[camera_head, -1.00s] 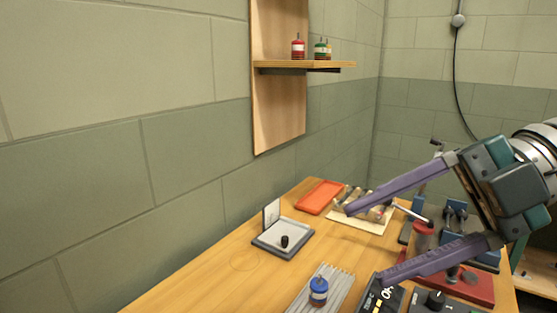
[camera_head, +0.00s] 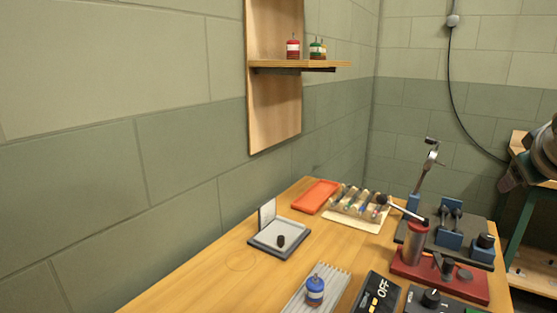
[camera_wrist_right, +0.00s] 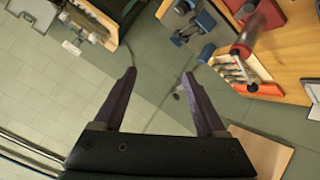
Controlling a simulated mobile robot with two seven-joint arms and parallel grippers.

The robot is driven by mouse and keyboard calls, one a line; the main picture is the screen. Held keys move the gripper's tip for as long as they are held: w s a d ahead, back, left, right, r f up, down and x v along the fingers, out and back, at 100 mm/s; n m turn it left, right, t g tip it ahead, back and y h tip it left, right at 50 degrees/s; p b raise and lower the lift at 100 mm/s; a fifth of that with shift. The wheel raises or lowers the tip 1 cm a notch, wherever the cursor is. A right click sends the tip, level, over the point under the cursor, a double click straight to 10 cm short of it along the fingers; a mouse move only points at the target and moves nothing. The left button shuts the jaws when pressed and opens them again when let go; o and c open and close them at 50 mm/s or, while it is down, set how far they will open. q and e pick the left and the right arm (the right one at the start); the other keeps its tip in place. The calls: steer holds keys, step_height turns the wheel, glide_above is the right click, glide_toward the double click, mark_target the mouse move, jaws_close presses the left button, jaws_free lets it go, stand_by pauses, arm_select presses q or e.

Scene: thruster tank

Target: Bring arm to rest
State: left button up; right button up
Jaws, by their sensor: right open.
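My left gripper is in neither view.
The bench carries a grey tray (camera_head: 270,243), a blue-capped bottle (camera_head: 315,291) on a ribbed mat, an orange tray (camera_head: 316,196), a red press stand (camera_head: 440,277) and a black OFF box (camera_head: 377,293). A wall shelf (camera_head: 300,65) holds small bottles. A second bench (camera_head: 530,283) stands at right.

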steer(key=s+a+f+n+g+y, duration=0.1)
steer(key=s+a+f+g+y, duration=0.15)
steer(key=s+a+f, duration=0.35)
steer(key=s+a+f+g+y, duration=0.2)
steer(key=s+a+f+g, duration=0.15)
steer(key=s+f, duration=0.45)
steer(key=s+a+r+n+y, duration=0.1)
steer(key=s+a, duration=0.4)
steer(key=s, duration=0.4)
steer(key=s+a+y, duration=0.2)
steer(key=s+a, duration=0.4)
steer(key=s, duration=0.3)
step_height(320, 180, up, 39)
steer(key=p, duration=3.8)
steer(key=shift+s+a, duration=0.15)
steer(key=shift+s, duration=0.3)
